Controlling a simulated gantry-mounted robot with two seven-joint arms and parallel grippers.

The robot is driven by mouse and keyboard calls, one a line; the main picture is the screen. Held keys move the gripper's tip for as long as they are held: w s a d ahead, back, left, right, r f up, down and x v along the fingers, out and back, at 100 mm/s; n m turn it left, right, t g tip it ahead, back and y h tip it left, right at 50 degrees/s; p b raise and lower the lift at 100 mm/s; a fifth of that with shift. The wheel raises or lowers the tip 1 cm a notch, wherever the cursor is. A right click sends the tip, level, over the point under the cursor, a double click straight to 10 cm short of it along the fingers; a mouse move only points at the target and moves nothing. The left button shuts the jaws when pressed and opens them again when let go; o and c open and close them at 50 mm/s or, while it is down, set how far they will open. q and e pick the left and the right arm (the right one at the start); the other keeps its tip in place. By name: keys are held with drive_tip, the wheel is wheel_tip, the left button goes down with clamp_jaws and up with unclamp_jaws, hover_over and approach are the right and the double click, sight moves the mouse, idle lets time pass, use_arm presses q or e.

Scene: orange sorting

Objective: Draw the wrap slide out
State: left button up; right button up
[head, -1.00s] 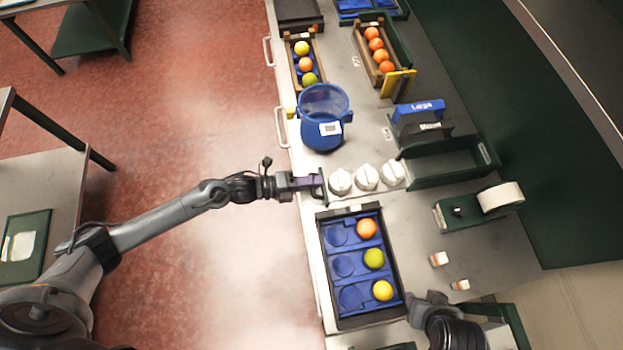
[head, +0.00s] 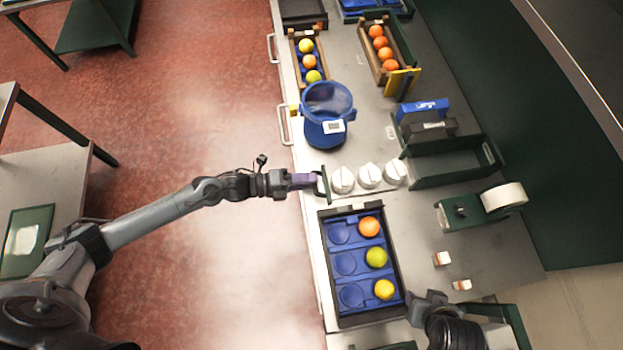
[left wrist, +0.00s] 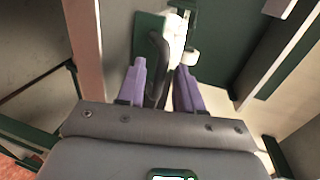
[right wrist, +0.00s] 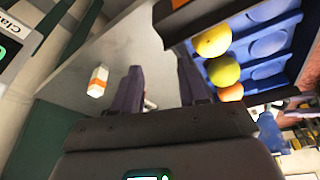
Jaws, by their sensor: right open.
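The wrap slide's dark green front (head: 325,190) and handle show at the left counter edge in the head view, with white round knobs or rolls behind it. My left gripper (head: 303,181) is at that front, with its purple fingers pointing right. In the left wrist view my left gripper (left wrist: 160,75) is open. A dark curved handle (left wrist: 157,65) lies between its fingers, nearer the left finger, with a gap on the right. My right gripper (right wrist: 157,85) is open and empty over the counter near the orange tray. The slide's inside is hidden.
A blue sorting tray (head: 346,290) with several fruits lies below the slide. A blue bin (head: 325,132) stands above it. A green open box (head: 445,180) and a tape dispenser (head: 462,212) stand to the right.

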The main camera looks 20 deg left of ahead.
use_arm(q)
drive_tip(key=v, duration=0.9)
drive_tip(key=shift+f, duration=0.1)
